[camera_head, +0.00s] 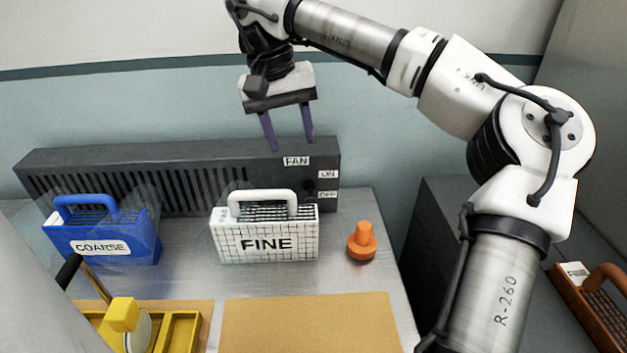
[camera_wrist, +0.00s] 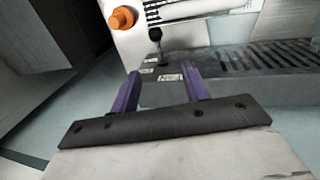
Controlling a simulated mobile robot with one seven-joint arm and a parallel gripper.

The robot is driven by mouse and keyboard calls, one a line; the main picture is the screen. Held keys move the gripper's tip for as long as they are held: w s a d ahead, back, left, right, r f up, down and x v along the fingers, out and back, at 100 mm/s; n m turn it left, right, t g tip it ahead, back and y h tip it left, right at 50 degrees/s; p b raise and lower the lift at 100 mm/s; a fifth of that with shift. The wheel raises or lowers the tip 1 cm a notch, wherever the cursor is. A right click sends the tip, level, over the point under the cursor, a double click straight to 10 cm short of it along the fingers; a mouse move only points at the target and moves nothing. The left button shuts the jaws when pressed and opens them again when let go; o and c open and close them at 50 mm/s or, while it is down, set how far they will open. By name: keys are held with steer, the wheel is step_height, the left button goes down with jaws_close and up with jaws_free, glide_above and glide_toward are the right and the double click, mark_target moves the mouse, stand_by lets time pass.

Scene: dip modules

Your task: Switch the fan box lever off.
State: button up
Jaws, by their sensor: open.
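The fan box (camera_head: 120,172) is a long dark grey slatted box along the back wall. Its FAN, ON and OFF labels are at its right end. A small dark lever (camera_head: 310,187) is hard to make out beside the ON and OFF labels. In the wrist view the lever (camera_wrist: 155,33) shows as a black knob on a thin stem, beyond the fingertips; I cannot tell its setting surely. My gripper (camera_head: 289,147) is open and empty, its purple fingers pointing down near the box's top edge by the FAN label. The fingers (camera_wrist: 160,70) also show apart in the wrist view.
A white FINE filter (camera_head: 220,248) and a blue COARSE filter (camera_head: 142,228) stand before the box. An orange knob-shaped piece (camera_head: 361,243) is right of FINE. A tan mat (camera_head: 310,325) and yellow tray (camera_head: 185,330) lie in front. A brown-red handled block (camera_head: 600,310) is far right.

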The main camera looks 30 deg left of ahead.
mark_target(309, 193)
steer(key=f, duration=0.4)
steer(key=w+d+f, duration=0.1)
steer(key=f, duration=0.4)
steer(key=w+d+f+p, duration=0.1)
steer(key=f, duration=0.3)
steer(key=shift+d+f, duration=0.2)
jaws_close()
